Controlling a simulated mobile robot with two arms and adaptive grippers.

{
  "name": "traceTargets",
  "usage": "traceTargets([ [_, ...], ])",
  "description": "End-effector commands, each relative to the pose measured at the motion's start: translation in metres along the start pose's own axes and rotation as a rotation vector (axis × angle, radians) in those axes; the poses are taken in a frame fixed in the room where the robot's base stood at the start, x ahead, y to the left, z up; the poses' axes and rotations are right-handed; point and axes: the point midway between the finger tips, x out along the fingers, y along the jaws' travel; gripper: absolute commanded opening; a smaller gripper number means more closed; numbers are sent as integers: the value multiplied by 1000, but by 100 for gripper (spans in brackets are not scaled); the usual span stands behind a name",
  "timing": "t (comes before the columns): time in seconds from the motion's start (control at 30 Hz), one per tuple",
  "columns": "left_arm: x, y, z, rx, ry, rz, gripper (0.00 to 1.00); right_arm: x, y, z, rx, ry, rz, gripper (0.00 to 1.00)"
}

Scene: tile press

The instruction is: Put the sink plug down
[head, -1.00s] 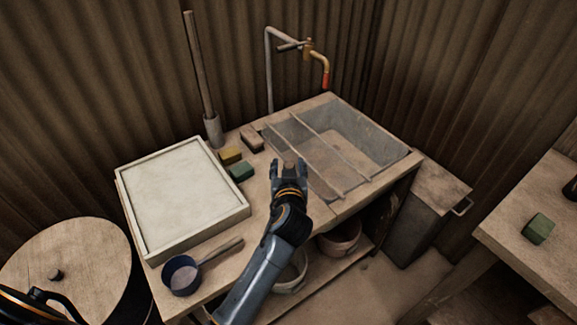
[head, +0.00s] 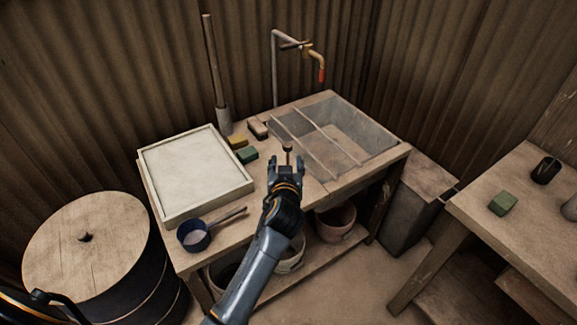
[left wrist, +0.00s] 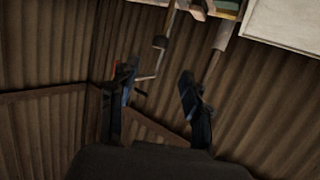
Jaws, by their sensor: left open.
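A small dark knob-like piece on a thin stem, apparently the sink plug (head: 287,148), shows just beyond my left gripper's tips, by the sink's left side. My right gripper is out of view.
The white framed slab (head: 195,170) lies left on the bench, with green (head: 246,154) and yellow (head: 238,142) blocks beside it. A blue ladle (head: 194,236) lies in front. The tap (head: 316,58) hangs behind the sink. A drum (head: 60,245) stands left; another table stands right.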

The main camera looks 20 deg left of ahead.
Motion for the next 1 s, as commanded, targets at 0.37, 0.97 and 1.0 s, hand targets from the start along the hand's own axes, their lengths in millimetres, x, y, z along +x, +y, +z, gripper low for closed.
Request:
traceTargets([
  [0.37, 1, -1, -1, 3, 0, 4, 48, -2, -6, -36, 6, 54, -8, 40],
  [0.97, -59, -9, 311, 265, -403, 358, 48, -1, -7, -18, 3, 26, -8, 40],
  [1.0, -69, -18, 346, 283, -465, 361, 48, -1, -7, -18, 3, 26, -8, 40],
])
